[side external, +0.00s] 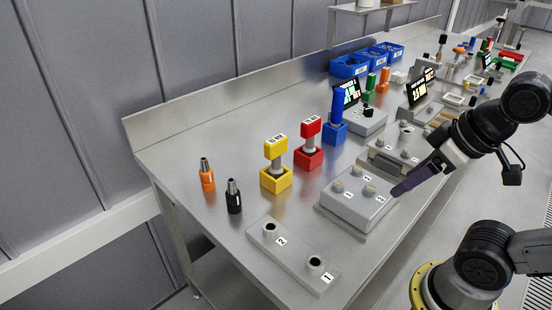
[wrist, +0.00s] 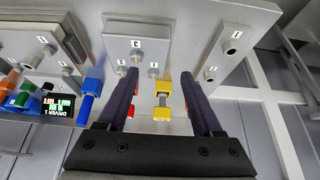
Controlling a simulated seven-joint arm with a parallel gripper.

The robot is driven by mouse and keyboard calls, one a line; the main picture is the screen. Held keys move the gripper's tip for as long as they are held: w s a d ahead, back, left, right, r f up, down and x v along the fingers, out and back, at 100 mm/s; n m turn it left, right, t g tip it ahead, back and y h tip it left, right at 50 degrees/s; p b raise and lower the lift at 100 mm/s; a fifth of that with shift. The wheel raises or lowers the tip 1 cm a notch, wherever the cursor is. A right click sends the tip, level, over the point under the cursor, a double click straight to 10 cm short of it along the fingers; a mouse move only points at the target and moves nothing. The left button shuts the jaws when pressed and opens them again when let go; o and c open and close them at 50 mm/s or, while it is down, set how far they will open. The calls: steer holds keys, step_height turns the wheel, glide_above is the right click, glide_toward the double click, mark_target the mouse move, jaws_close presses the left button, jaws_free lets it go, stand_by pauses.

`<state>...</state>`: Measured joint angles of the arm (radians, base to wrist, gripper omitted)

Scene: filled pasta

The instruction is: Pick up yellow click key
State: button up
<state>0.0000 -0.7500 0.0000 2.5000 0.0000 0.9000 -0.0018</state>
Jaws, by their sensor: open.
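The yellow click key (side external: 275,149) is a yellow block on a grey shaft, standing upright in a square yellow base (side external: 276,180). In the wrist view the yellow key (wrist: 161,87) shows between my two fingers, farther off than they are. My gripper (side external: 397,191) is at the right edge of the grey three-post block, to the right of the key and well apart from it. In the wrist view my gripper (wrist: 162,75) is open, with nothing held between the fingers.
A red key (side external: 308,130) and a blue key (side external: 337,108) stand behind the yellow one. The grey three-post block (side external: 350,212) lies between my gripper and the yellow key. Orange (side external: 206,178) and black (side external: 233,200) connectors stand left. A two-hole block (side external: 292,255) is in front.

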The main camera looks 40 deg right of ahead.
steer(key=w+r+n+g, duration=0.2)
steer(key=w+r+n, duration=1)
steer(key=r+n, duration=0.1)
steer(key=n+g, duration=0.3)
steer(key=n, duration=0.2)
glide_above(276, 155)
steer(key=d, duration=0.1)
step_height(276, 155, down, 6)
steer(key=shift+g, duration=0.3)
steer(key=f, duration=0.3)
steer(key=w+f, duration=0.1)
steer(key=f, duration=0.6)
steer(key=shift+w+f, duration=0.3)
steer(key=shift+s+d+f, duration=0.1)
steer(key=shift+f, duration=1.45)
steer(key=shift+s+d+f, duration=0.1)
steer(key=shift+f, duration=1.45)
jaws_close()
